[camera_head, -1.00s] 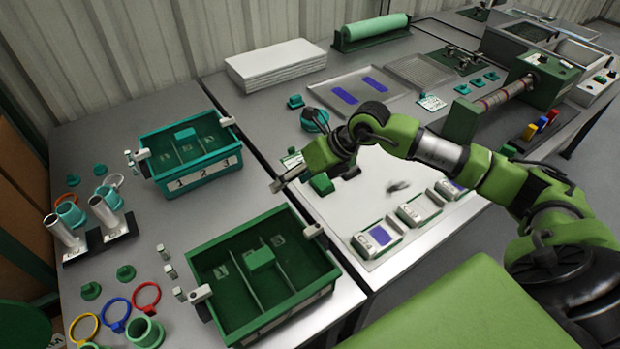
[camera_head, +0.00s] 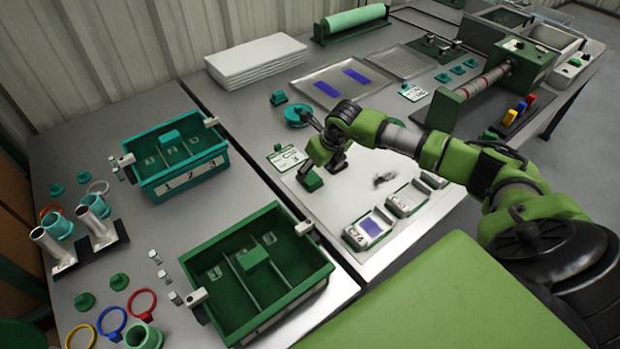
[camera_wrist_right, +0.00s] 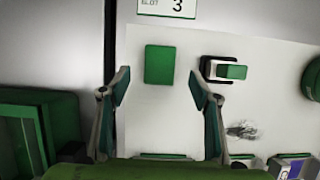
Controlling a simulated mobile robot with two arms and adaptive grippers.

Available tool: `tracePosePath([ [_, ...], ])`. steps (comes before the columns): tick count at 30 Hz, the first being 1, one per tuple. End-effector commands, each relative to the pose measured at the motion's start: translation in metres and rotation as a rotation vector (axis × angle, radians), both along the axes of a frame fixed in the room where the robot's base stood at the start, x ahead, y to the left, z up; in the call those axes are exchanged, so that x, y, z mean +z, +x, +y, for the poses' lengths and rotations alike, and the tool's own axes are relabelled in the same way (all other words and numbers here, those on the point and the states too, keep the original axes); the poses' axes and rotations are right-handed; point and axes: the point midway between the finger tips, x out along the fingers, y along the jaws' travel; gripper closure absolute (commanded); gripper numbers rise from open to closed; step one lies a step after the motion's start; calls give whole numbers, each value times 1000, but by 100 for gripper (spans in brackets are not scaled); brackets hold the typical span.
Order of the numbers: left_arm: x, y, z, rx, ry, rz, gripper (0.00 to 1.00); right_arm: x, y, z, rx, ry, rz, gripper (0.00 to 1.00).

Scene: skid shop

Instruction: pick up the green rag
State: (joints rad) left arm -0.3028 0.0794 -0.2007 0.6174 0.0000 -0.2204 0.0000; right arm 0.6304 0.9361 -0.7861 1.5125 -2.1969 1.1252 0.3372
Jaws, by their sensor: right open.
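A small green rectangular piece, which I take for the green rag (camera_head: 310,181), lies on the white board of the middle table. In the right wrist view the green rag (camera_wrist_right: 160,64) is a flat-looking rectangle just beyond and between the fingertips. My right gripper (camera_head: 307,168) points down close above it in the head view. In the wrist view the right gripper (camera_wrist_right: 159,84) has its fingers spread wide, with nothing between them touching the rag. My left gripper is not in view.
A black holder with a green part (camera_wrist_right: 222,70) stands just right of the rag. A grey crumpled thing (camera_head: 384,179) lies farther right on the board. A green divided bin (camera_head: 215,300) and a teal bin (camera_head: 190,187) stand on the left table. A label card (camera_head: 287,157) lies behind the rag.

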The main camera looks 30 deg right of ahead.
Motion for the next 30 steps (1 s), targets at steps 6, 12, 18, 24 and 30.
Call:
tracePosePath([
  [6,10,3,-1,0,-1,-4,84,-26,10,0,-1,3,4,43],
  [12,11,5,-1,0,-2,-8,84,-41,16,0,-1,1,2,43],
  [18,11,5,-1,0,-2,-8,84,-42,17,0,0,1,1,43],
  [24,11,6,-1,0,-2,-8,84,-42,17,0,-1,1,1,81],
  [30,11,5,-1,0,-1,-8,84,-42,17,0,-1,1,1,81],
])
